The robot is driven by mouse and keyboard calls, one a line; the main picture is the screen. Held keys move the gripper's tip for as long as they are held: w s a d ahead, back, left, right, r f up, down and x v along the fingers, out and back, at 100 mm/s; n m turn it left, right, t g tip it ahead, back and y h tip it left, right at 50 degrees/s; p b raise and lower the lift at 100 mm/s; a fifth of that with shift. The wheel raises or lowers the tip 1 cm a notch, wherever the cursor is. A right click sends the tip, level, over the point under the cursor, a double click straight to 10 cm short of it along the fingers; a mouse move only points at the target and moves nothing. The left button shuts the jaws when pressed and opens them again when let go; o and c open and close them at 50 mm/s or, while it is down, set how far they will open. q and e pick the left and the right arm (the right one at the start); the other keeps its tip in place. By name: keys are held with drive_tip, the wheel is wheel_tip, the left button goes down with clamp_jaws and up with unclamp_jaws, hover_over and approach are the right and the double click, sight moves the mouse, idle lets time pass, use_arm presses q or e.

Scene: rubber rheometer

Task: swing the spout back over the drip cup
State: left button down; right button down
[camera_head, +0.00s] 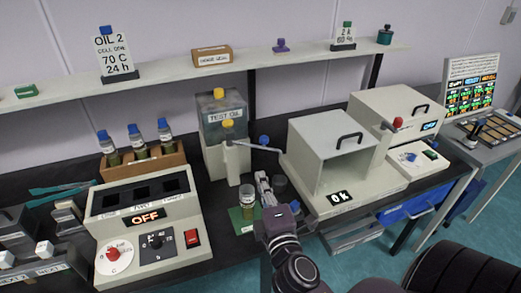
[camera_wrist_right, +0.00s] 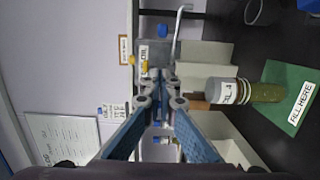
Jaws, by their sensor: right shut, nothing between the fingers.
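The test oil tank (camera_head: 222,122) stands on the bench with a pale post and a yellow knob (camera_head: 228,123) in front. The thin metal spout (camera_head: 255,147) reaches right from the post, beside a blue knob (camera_head: 264,140). The spout (camera_wrist_right: 180,22) also shows in the right wrist view. Its tip appears above the dark drip cup (camera_head: 280,184) in the head view; exact alignment is unclear. The cup (camera_wrist_right: 262,12) shows partly in the wrist view. My right gripper (camera_head: 263,180) is shut and empty, between the jar and the cup, apart from the spout. My left gripper is not in view.
A labelled jar (camera_head: 247,205) with yellowish oil stands on the green mat (camera_head: 238,222) just left of my right gripper. A grey oven with an open chamber (camera_head: 345,165) stands to the right. A control box reading OFF (camera_head: 145,216) is at left.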

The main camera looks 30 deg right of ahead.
drive_tip(key=w+d+p, duration=0.4)
drive_tip(key=w+d, duration=0.3)
drive_tip(key=w, duration=0.3)
drive_tip(key=shift+w, duration=0.3)
drive_tip(key=shift+d+f, duration=0.1)
